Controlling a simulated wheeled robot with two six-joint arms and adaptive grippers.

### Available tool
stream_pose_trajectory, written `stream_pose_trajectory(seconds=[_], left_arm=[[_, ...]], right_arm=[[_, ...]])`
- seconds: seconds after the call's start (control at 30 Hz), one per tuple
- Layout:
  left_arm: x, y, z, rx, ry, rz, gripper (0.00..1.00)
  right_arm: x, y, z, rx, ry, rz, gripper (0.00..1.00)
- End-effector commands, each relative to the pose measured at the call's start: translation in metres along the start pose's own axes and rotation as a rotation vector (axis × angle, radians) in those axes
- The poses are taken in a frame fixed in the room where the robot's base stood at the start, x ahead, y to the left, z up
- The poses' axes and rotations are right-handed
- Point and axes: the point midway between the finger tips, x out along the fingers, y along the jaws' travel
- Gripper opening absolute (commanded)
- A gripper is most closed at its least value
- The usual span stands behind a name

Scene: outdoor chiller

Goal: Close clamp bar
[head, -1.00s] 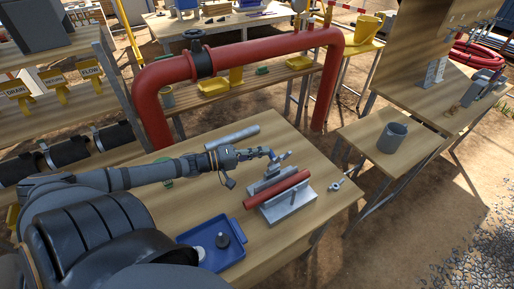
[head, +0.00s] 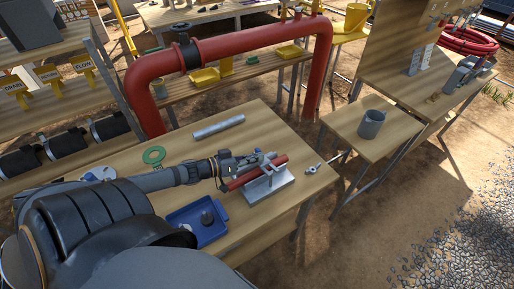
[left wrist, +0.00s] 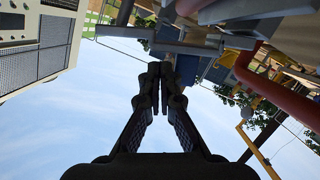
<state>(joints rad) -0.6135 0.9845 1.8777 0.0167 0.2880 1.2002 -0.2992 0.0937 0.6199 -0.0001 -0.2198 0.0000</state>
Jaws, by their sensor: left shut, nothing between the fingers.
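The clamp fixture is a pale metal block (head: 275,187) on the wooden bench, with a red pipe (head: 236,185) lying across it. A grey upright part (head: 269,174) stands at the pipe's middle. I cannot tell which grey part is the clamp bar or how far it is closed. My left gripper (head: 262,158) reaches in from the left, just above and behind the pipe, and hides part of the fixture. In the left wrist view, its fingers (left wrist: 160,70) are together and empty, just below a grey bar (left wrist: 185,47); contact is unclear. My right gripper is out of view.
A blue tray (head: 213,236) with a dark round part is at the bench's front. A grey tube (head: 218,127) and a green ring (head: 153,155) lie at the back. A small metal fitting (head: 313,168) is right of the fixture. The large red pipe arch (head: 240,51) stands behind.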

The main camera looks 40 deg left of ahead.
Motion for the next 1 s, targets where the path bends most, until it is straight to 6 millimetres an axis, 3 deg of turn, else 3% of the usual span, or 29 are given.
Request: stream_pose_trajectory(seconds=[0.43,1.0], left_arm=[[0.007,0.007,0.031,0.321,0.000,-0.081,0.00],[0.010,0.007,0.040,0.317,-0.001,-0.079,0.00]], right_arm=[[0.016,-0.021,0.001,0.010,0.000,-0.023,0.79],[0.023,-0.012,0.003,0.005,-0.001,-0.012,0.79]])
